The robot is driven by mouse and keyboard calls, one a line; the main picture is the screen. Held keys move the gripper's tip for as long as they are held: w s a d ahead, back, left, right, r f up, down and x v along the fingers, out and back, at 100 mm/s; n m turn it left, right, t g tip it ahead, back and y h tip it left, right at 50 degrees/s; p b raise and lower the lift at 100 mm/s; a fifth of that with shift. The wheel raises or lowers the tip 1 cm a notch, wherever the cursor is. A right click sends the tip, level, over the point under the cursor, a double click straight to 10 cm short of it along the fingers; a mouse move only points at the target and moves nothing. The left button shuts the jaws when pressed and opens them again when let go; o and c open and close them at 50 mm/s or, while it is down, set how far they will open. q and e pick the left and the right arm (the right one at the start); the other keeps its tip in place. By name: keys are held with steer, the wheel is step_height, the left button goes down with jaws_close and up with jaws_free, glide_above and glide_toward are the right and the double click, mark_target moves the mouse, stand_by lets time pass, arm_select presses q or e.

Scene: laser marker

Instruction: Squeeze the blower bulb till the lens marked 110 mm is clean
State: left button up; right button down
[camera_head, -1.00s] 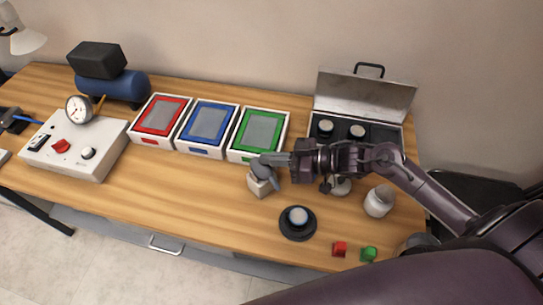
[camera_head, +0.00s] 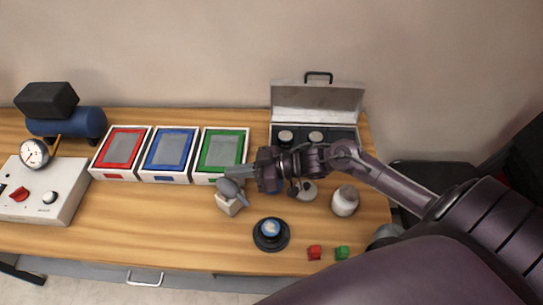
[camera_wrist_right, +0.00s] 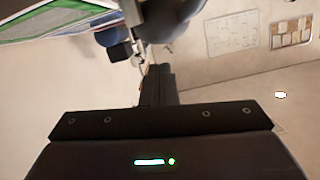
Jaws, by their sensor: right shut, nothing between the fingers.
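A grey blower bulb (camera_head: 231,188) rests on a small white block (camera_head: 228,205) in the middle of the table in the head view. My right gripper (camera_head: 236,176) is shut, with its fingertips at the upper side of the bulb; contact is hard to tell. A round lens (camera_head: 270,228) with a bluish face and a pale patch lies on a round black stand (camera_head: 270,244), in front of the block. Its marking is too small to read. In the right wrist view, the dark gripper fingers (camera_wrist_right: 157,85) show in the middle. My left gripper is out of view.
Red, blue and green framed trays (camera_head: 123,153) stand behind at left. An open metal case (camera_head: 318,103) holds round lenses. A control box (camera_head: 40,190) is at far left.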

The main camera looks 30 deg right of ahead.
arm_select(q)
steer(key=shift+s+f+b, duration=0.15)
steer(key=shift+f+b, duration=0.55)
steer(key=shift+b, duration=0.55)
arm_select(e)
steer(key=r+v, duration=0.1)
steer(key=v, duration=0.9)
steer(key=shift+d, duration=0.1)
